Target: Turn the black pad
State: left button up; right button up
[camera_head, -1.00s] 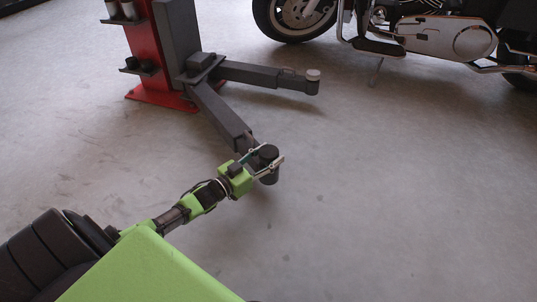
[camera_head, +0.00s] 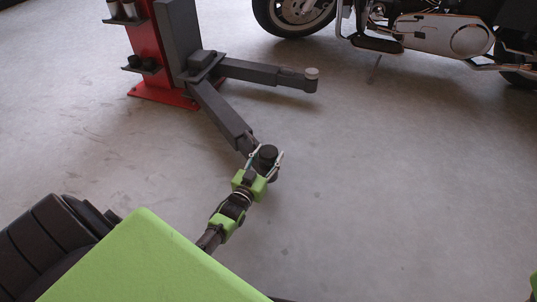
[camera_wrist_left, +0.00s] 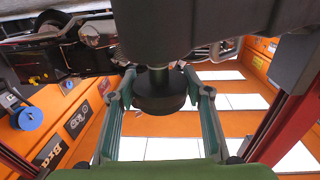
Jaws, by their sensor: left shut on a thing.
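The black pad (camera_head: 268,151) is a short round cylinder at the end of the lift's near grey arm (camera_head: 222,117). My left gripper (camera_head: 266,158) is shut on the pad, with one finger on each side of it. The arm reaches it from below in the head view. In the left wrist view the pad (camera_wrist_left: 160,92) hangs between the two green fingers (camera_wrist_left: 158,80), under a large dark block. Part of the pad's rim is hidden by the fingers. My right gripper is not in view.
The red lift post (camera_head: 147,45) with small shelves stands at the upper left. A second lift arm (camera_head: 262,74) with a pale-topped pad (camera_head: 312,73) reaches right. A motorcycle (camera_head: 440,35) stands at the upper right. The grey floor (camera_head: 400,190) is clear to the right.

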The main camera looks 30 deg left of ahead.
aim_at(268, 151)
pick_arm(q)
jog(key=o, duration=1.1)
jog(key=shift+a+f, duration=0.1)
jog(key=shift+f, duration=0.1)
jog(key=shift+r, duration=0.1)
notch_tip(268, 151, up, 10)
jog(key=shift+f, duration=0.1)
